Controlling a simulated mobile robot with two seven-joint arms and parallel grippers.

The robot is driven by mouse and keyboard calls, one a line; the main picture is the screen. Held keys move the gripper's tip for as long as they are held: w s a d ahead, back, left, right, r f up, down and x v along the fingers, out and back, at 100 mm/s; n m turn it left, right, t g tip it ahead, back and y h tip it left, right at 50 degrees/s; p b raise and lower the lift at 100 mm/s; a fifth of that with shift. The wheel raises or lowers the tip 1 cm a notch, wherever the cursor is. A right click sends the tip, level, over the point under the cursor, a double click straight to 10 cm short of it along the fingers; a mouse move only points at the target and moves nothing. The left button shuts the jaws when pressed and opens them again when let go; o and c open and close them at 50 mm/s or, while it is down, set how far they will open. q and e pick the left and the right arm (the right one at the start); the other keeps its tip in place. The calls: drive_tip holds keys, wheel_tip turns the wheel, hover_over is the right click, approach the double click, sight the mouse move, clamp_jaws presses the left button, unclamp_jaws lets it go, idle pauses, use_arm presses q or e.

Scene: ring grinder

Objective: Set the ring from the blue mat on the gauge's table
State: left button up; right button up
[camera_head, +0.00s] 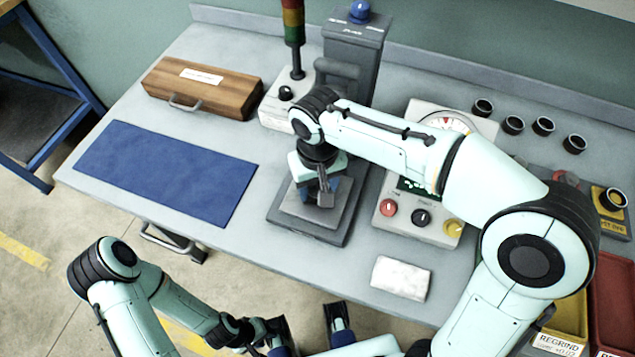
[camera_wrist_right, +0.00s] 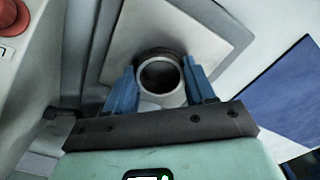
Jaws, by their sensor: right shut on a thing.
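The ring (camera_wrist_right: 162,76) is a short metallic cylinder with a dark bore. In the right wrist view it sits between the blue fingers of my right gripper (camera_wrist_right: 160,88), which is shut on it. In the head view my right gripper (camera_head: 321,190) is low over the gauge's table (camera_head: 296,208), the square grey plate at the foot of the gauge column (camera_head: 352,60). The ring is mostly hidden there, and I cannot tell whether it touches the plate. The blue mat (camera_head: 165,170) is bare. My left gripper (camera_head: 310,334) is open and empty at the bottom edge.
A wooden case (camera_head: 203,90) and a stack light (camera_head: 293,30) stand at the back. Right of the gauge are a button box (camera_head: 405,228) and a white cloth (camera_head: 401,278). Several dark rings (camera_head: 513,124) and a red bin (camera_head: 612,300) are at the right.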

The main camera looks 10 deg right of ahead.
drive_tip(key=o, duration=0.7)
drive_tip(key=shift+f, duration=0.2)
drive_tip(key=o, duration=0.4)
drive_tip(key=shift+r, duration=0.1)
wheel_tip(320, 180, up, 12)
drive_tip(key=p, duration=0.2)
drive_tip(key=shift+r+p, duration=0.15)
drive_tip(key=shift+p, duration=0.15)
